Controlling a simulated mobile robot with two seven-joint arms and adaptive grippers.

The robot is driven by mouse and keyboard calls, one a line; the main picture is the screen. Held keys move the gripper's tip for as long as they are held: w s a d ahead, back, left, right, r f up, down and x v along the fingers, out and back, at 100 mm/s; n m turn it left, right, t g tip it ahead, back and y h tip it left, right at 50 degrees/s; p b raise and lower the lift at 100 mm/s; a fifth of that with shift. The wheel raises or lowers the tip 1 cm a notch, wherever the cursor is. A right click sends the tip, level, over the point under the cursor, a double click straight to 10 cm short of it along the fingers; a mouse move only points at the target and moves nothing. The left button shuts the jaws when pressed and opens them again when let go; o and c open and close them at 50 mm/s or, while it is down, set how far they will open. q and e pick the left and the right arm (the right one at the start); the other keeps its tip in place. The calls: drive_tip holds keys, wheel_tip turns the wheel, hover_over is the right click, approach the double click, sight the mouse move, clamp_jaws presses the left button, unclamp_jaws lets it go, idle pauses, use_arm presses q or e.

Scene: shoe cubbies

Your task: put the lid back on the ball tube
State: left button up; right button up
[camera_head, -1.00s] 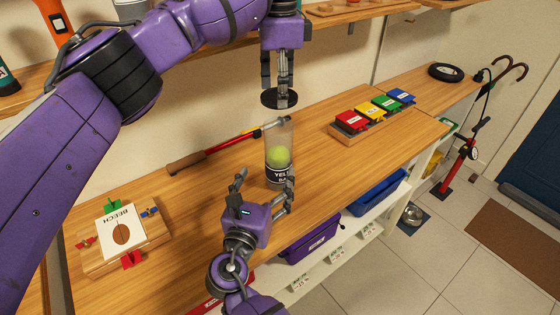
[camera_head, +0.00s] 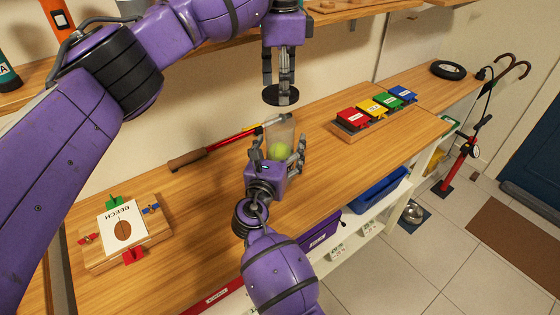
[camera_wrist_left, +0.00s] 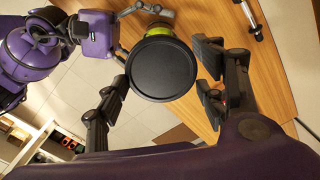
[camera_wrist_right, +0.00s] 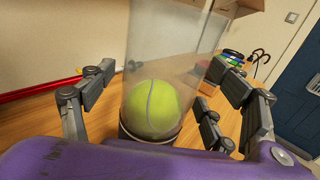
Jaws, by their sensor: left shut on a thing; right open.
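The clear ball tube (camera_head: 282,126) stands upright on the wooden bench, with a yellow-green tennis ball (camera_head: 281,152) inside. Its top is uncovered. My left gripper (camera_head: 280,82) is shut on the round black lid (camera_head: 281,96) and holds it flat, a little above the tube mouth. In the left wrist view the lid (camera_wrist_left: 162,66) hides most of the tube. My right gripper (camera_head: 278,155) is open, its fingers on either side of the tube. In the right wrist view the tube (camera_wrist_right: 172,55) is between the fingers, with gaps visible; the label is hidden.
A red rod with a brown handle (camera_head: 187,161) lies behind and left of the tube. A rack of coloured blocks (camera_head: 352,131) stands to the right. A wooden block with a BEECH card (camera_head: 97,262) is at front left. A shelf (camera_head: 345,17) runs above.

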drive_tip(key=shift+w, duration=0.15)
drive_tip(key=c, duration=1.8)
use_arm(q)
drive_tip(key=shift+a+f, duration=0.1)
drive_tip(key=shift+f, duration=2.35)
drive_tip(key=shift+f, duration=0.1)
drive_tip(key=shift+f, duration=0.8)
drive_tip(key=shift+f, duration=0.6)
drive_tip(key=o, duration=0.8)
drive_tip(key=shift+o, duration=0.2)
